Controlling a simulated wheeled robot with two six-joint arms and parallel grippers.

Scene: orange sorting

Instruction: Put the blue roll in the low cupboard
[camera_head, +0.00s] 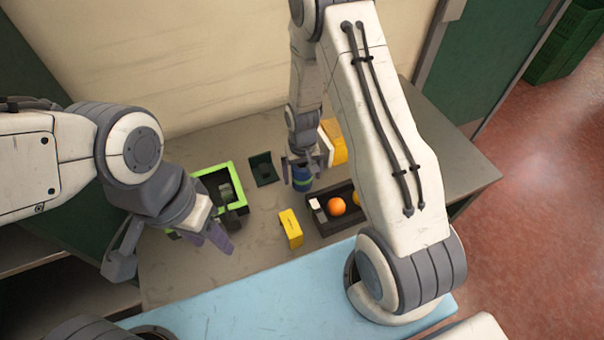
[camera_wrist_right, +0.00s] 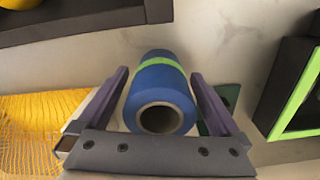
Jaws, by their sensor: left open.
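The blue roll (camera_head: 302,185) with a green band stands on the grey table, under my right gripper (camera_head: 300,163). In the right wrist view the roll (camera_wrist_right: 160,85) shows its hollow core end and lies between the two purple fingers of my right gripper (camera_wrist_right: 160,73). A narrow gap shows on each side, so this gripper is open around the roll. My left gripper (camera_head: 207,238) is open at the table's left part, beside the green-rimmed box. Open shelves (camera_head: 32,258) show low at the left; I cannot tell whether they are the low cupboard.
A green-rimmed black box (camera_head: 236,172), a small dark green item (camera_head: 263,168) and a yellow block (camera_head: 290,228) are on the table. A dark tray (camera_head: 318,226) holds an orange (camera_head: 336,206). A yellow-and-white item (camera_head: 335,142) stands behind the roll.

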